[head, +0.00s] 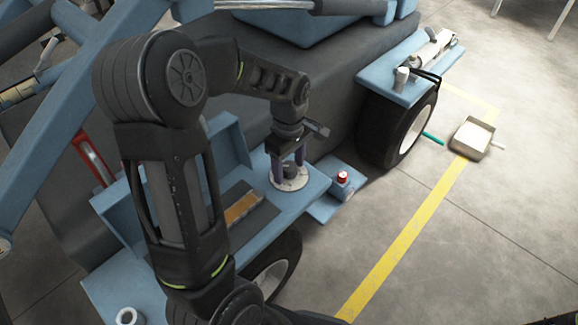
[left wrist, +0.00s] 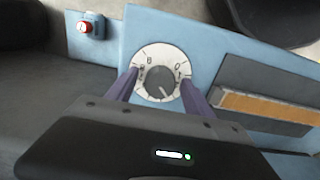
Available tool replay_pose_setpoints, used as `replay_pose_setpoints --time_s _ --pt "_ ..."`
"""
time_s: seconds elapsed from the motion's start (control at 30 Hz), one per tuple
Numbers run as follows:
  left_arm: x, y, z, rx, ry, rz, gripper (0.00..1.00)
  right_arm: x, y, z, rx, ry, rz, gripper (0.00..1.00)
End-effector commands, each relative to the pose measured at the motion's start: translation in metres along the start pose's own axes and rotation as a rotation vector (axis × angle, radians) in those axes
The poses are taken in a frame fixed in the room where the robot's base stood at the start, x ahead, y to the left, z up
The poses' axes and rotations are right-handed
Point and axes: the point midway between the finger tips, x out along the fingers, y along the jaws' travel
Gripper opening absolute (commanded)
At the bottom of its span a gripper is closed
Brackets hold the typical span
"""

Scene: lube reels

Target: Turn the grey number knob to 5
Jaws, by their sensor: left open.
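The grey number knob (left wrist: 159,82) sits in the middle of a round white dial (left wrist: 147,57) with dark numbers and tick marks. A white pointer line on the knob points toward the lower part of the dial in the left wrist view; I cannot read the number there. In the head view the dial (head: 290,183) lies on the blue panel, partly hidden by my fingers. My left gripper (head: 289,165) points down at it. In the left wrist view the open fingers (left wrist: 158,88) stand on either side of the knob, with gaps between. My right gripper is not in view.
A red-topped button (head: 342,177) stands on a blue ledge right of the dial. An orange strip in a dark frame (head: 242,207) lies left of it. A black tyre (head: 398,128) stands behind. A dustpan-like tray (head: 472,138) lies on the open floor at right.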

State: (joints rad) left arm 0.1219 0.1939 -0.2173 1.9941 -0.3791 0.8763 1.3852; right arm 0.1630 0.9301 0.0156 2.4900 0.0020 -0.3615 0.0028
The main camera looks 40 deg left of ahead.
Motion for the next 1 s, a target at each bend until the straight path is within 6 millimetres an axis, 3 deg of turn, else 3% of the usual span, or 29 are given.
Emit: replay_pose_setpoints --time_s 0.1,0.83,1.0 --pt "-0.0003 -0.0001 0.0000 0.000 0.000 0.000 0.60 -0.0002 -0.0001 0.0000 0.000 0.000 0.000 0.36" --pt "-0.0006 0.0000 0.0000 0.000 0.000 0.000 0.00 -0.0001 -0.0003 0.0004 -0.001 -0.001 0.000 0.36" --pt "-0.0008 0.0000 0.0000 0.003 0.000 0.000 0.00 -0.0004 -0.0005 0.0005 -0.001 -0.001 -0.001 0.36"
